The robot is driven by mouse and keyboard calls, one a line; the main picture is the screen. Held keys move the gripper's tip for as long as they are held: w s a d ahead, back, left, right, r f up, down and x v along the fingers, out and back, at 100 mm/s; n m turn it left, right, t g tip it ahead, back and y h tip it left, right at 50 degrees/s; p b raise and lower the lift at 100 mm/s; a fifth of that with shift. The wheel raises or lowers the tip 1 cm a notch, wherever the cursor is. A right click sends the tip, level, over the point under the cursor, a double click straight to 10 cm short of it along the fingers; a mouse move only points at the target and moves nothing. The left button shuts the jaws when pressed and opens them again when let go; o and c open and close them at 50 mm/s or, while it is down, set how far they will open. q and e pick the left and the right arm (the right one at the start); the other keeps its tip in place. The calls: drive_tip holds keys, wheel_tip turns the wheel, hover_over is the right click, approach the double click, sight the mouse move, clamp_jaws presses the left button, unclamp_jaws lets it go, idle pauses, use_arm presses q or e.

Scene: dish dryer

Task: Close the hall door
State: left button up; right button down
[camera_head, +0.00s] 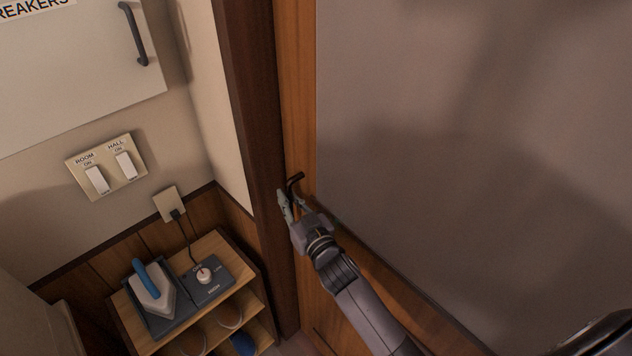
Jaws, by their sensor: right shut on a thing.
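The hall door (297,90) has a wooden frame around a large grey panel (470,140) and fills the right of the head view. Its wooden edge stands right beside the dark door post (255,110), and I see no clear gap between them. A small dark handle (296,179) sticks out near that edge. My right gripper (291,203) comes up from below and is shut on the handle, its fingers partly hiding it. My left gripper is not in view.
Left of the post, a wooden shelf unit (228,247) carries a blue-handled iron (152,288) and a dial box (207,278). Above are a socket (169,204), a ROOM/HALL switch plate (106,165) and a breaker cabinet (70,75).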

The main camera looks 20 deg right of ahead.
drive_tip(key=shift+n+y, duration=0.4)
drive_tip(key=shift+y, duration=0.2)
drive_tip(key=a, duration=0.1)
drive_tip(key=s+a, duration=0.1)
drive_tip(key=a, duration=0.1)
drive_tip(key=s+a, duration=0.1)
drive_tip(key=shift+s+a+f, duration=0.25)
drive_tip(key=shift+a+f, duration=0.1)
drive_tip(key=shift+a, duration=0.05)
drive_tip(key=c, duration=2)
unclamp_jaws()
drive_tip(key=shift+a, duration=0.15)
drive_tip(key=shift+c, duration=0.2)
drive_tip(key=o, duration=0.4)
drive_tip(key=shift+s+a+r, duration=0.15)
drive_tip(key=shift+a+r, duration=0.05)
drive_tip(key=shift+r, duration=0.05)
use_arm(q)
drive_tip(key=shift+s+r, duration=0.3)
use_arm(e)
drive_tip(key=shift+o, duration=0.2)
drive_tip(key=shift+r, duration=0.1)
drive_tip(key=shift+d, duration=0.1)
